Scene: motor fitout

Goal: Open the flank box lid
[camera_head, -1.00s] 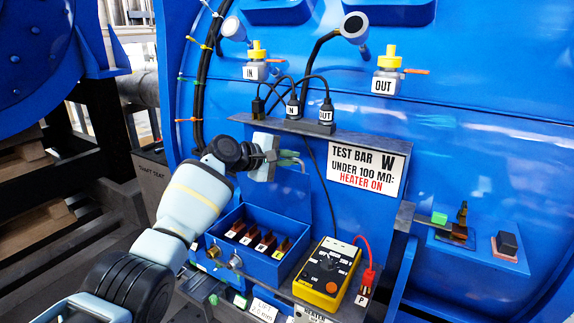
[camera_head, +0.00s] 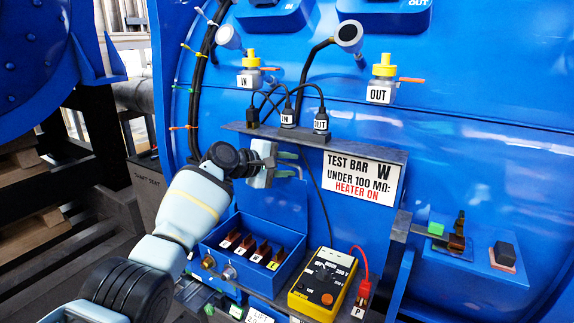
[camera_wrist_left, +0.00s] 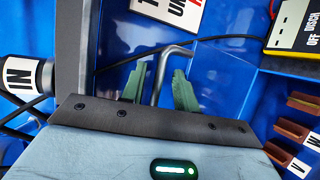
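The flank box (camera_head: 222,262) is a blue open-topped box with several brown terminals inside. Its blue lid (camera_head: 288,208) stands raised at the back of the box, so the inside shows. A grey bent handle (camera_wrist_left: 158,76) shows in the left wrist view. My left gripper (camera_head: 288,164) is at the upper part of the lid. In the left wrist view its two green fingers (camera_wrist_left: 160,88) are apart, one on each side of the handle, with gaps visible. My right gripper is not in view.
A yellow meter (camera_head: 322,285) with a red lead stands right of the box. A grey shelf (camera_head: 350,146) with black plugs and a white test bar sign (camera_head: 360,178) are above. Yellow-capped valves (camera_head: 382,78) are higher up on the blue casing.

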